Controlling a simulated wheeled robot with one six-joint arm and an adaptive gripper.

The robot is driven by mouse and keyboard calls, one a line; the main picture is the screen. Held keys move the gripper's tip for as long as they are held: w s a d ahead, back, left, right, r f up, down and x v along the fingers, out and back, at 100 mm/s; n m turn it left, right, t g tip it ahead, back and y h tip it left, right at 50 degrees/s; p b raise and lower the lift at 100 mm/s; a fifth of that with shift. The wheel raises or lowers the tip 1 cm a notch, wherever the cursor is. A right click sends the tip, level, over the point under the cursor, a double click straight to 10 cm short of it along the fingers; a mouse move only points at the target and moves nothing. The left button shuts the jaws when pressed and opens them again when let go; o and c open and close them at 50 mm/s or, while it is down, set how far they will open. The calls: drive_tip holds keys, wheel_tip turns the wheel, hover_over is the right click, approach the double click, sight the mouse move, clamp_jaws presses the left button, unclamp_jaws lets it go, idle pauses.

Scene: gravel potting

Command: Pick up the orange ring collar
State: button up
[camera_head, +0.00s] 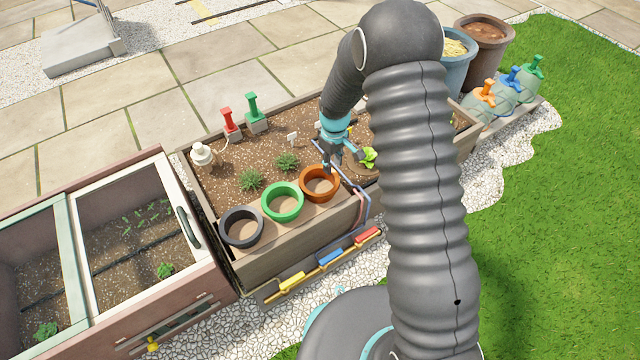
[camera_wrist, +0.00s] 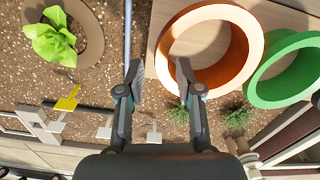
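The orange ring collar (camera_head: 320,199) sits at the right end of a row of three ring collars on the planter's wooden ledge. In the wrist view, the orange ring collar (camera_wrist: 238,58) fills the upper middle right. My gripper (camera_head: 329,168) is at the collar's far side in the head view. In the wrist view, my gripper (camera_wrist: 160,72) is open and empty. Its right finger overlaps the collar's near left rim; its left finger is outside, over the soil. Height above the rim and any contact cannot be told.
The green ring collar (camera_head: 283,217) stands close to the orange one, with the dark grey ring collar (camera_head: 240,243) further left. A blue-grey pipe (camera_head: 360,196) runs just right of the orange collar. Small plants (camera_head: 287,161) grow in the soil behind. A lettuce (camera_wrist: 50,36) stands left in the wrist view.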

drive_tip(key=f, duration=0.4)
drive_tip(key=shift+s+a+f, duration=0.15)
drive_tip(key=shift+a+f, duration=0.1)
drive_tip(key=shift+f, duration=0.15)
clamp_jaws()
